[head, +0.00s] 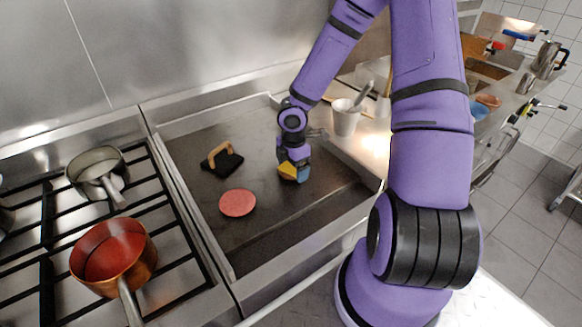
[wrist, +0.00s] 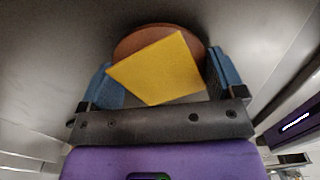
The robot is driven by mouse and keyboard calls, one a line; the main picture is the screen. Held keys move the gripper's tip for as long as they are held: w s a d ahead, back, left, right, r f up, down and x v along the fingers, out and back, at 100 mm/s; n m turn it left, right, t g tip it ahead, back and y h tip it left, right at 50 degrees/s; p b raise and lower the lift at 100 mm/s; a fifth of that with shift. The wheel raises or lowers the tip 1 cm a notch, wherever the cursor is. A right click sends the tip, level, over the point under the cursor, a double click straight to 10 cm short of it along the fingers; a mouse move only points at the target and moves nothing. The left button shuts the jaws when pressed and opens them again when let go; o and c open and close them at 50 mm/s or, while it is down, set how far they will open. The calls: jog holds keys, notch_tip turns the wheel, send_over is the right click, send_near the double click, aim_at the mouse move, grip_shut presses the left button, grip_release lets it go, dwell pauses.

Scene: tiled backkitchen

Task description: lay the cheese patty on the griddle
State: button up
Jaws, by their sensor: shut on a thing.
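The cheese patty is a brown round patty (wrist: 130,42) with a yellow square cheese slice (wrist: 160,72) on top. In the wrist view it sits between the blue fingers of my gripper (wrist: 168,82), which is shut on it. In the head view the yellow of the cheese (head: 287,170) shows at the gripper's tip (head: 293,176), over the right part of the dark griddle (head: 262,213). I cannot tell whether the patty touches the griddle surface. The patty's near edge is hidden by the cheese.
A pink patty (head: 238,203) lies on the griddle to the left of my gripper. A black press with a wooden handle (head: 216,157) stands behind it. A copper pot (head: 142,262) and a steel pan (head: 90,164) are on the stove at left. A white container (head: 345,122) stands right of the griddle.

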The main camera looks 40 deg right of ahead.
jog(key=o, duration=0.7)
jog(key=shift+f, duration=0.15)
